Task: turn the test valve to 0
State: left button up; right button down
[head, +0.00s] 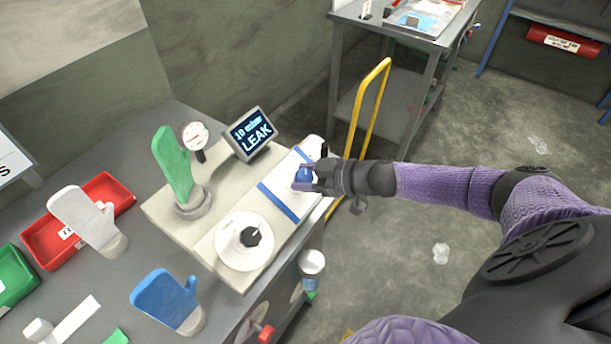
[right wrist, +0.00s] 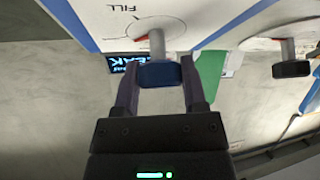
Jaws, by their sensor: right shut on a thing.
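The test bench (head: 160,215) carries a blue valve knob (head: 303,175) at its right end and a black knob (head: 251,236) on a round white dial (head: 232,255). My right gripper (head: 308,178) is shut on the blue knob. In the right wrist view, the blue knob (right wrist: 160,74) sits between my fingers (right wrist: 160,92), on a grey stem over a dial marked FILL with a red pointer. Other marks on that dial are hidden or unreadable. The black knob (right wrist: 292,69) is apart, at the right. My left gripper is not in view.
A green glove (head: 174,165) stands upright on the bench beside a round gauge (head: 195,136). A screen (head: 250,133) reads "10 mbar LEAK". White (head: 85,215) and blue (head: 165,298) gloves and a red tray (head: 119,190) are left. A yellow rail (head: 371,100) stands behind my gripper.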

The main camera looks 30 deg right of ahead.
jog(key=shift+n+g+y, duration=0.5)
jog(key=shift+n+g, duration=0.1)
jog(key=shift+n, duration=0.5)
jog(key=n+g+y, duration=0.1)
jog(key=n, duration=0.2)
jog(key=shift+w+g+b, duration=0.1)
jog(key=shift+g+b, duration=0.2)
jog(key=n+g+b, duration=0.1)
jog(key=n+g, duration=0.2)
jog(key=n, duration=0.1)
jog(key=shift+n+y, duration=0.3)
jog(key=shift+n, duration=0.3)
jog(key=shift+c, duration=0.7)
grip_release()
